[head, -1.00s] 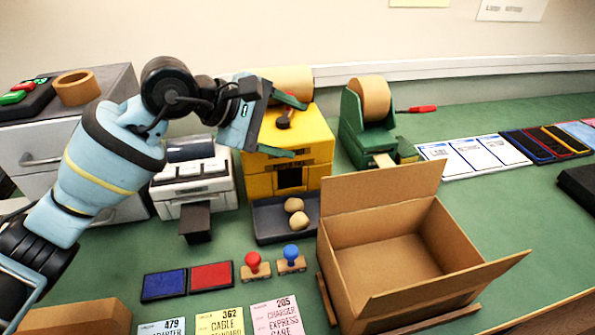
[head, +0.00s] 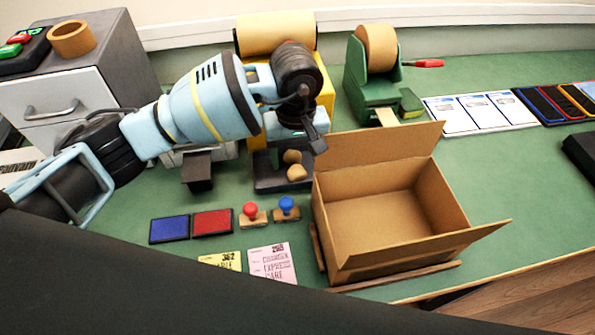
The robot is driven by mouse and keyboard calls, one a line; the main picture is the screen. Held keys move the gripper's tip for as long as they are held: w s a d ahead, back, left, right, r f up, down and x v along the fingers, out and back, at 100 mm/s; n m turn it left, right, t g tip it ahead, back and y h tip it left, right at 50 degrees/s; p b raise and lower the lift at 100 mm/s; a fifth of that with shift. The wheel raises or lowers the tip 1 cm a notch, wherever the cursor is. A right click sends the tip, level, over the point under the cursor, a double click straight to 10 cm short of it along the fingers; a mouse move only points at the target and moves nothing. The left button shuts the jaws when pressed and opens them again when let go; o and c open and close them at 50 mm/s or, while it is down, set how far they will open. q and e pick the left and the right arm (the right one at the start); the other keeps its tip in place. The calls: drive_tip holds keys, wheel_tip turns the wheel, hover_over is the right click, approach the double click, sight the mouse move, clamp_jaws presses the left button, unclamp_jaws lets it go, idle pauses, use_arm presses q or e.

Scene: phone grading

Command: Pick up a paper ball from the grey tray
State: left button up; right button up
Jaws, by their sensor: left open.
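The grey tray (head: 266,180) sits on the green table in front of the yellow machine. Two crumpled tan paper balls, an upper one (head: 292,157) and a lower one (head: 297,173), lie in its right part. My left gripper (head: 298,141) is open and points down just above the tray's back, close to the upper ball. Its fingers are partly hidden by my own wrist, and I cannot tell whether they touch the ball. My right gripper is not in view.
An open cardboard box (head: 390,210) stands close to the tray's right. A red stamp (head: 250,212) and a blue stamp (head: 287,207) stand in front of it, beside red (head: 212,222) and blue (head: 168,229) pads. A green tape dispenser (head: 372,90) is behind. A dark shape covers the lower left.

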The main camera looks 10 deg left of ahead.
sight(298, 172)
use_arm(q)
drive_tip(key=shift+s+d+f+p, duration=0.1)
drive_tip(key=shift+d+f+p, duration=0.05)
drive_tip(key=shift+f, duration=1.2)
drive_tip(key=shift+d+f+p, duration=0.1)
drive_tip(key=shift+f+p, duration=0.05)
drive_tip(key=shift+f, duration=1.15)
drive_tip(key=c, duration=1)
